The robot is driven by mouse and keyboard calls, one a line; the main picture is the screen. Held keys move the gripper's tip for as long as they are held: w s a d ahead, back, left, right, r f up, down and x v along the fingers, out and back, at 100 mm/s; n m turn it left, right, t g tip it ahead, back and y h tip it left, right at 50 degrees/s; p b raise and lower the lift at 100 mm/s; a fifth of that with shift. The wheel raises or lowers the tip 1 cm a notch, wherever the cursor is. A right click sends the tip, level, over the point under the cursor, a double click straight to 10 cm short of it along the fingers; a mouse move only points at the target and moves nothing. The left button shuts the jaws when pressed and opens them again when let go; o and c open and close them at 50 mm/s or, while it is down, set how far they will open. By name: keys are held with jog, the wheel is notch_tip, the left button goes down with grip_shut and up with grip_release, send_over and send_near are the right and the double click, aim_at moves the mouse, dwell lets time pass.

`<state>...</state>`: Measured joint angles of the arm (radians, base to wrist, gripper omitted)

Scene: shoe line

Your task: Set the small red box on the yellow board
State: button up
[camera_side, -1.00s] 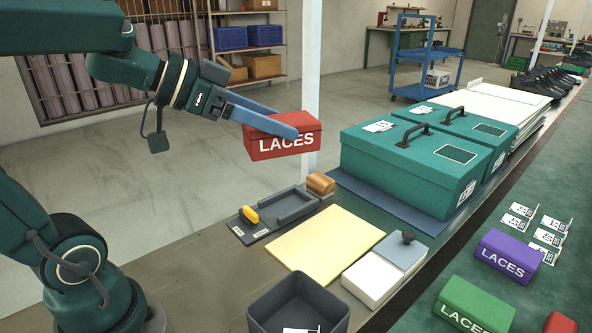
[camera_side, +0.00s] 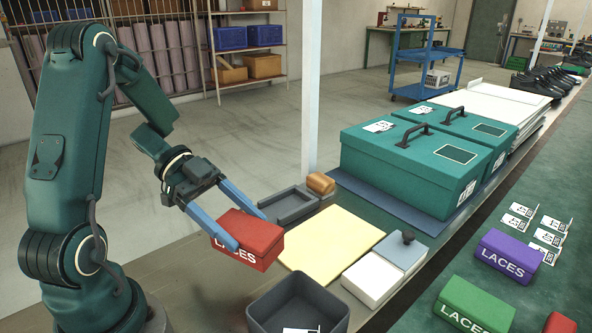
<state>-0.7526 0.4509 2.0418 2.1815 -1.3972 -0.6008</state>
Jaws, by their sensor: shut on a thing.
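The small red box (camera_side: 251,240), lettered LACES, is held between the two blue fingers of my gripper (camera_side: 251,229).
A dark grey bin (camera_side: 299,300) stands in front of the board. A white and grey box with a knob (camera_side: 385,268) stands to its right. A dark tray (camera_side: 287,206) and a brown roller (camera_side: 321,184) lie behind it. Large green cases (camera_side: 405,172) stand further back.

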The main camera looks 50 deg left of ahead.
jog(key=shift+a+f+n, duration=0.3)
jog(key=shift+a+f, duration=0.05)
jog(key=shift+f, duration=0.45)
jog(key=shift+t, duration=0.3)
jog(key=shift+f, duration=3.55)
jog(key=o, duration=1.4)
jog(key=shift+c, duration=0.2)
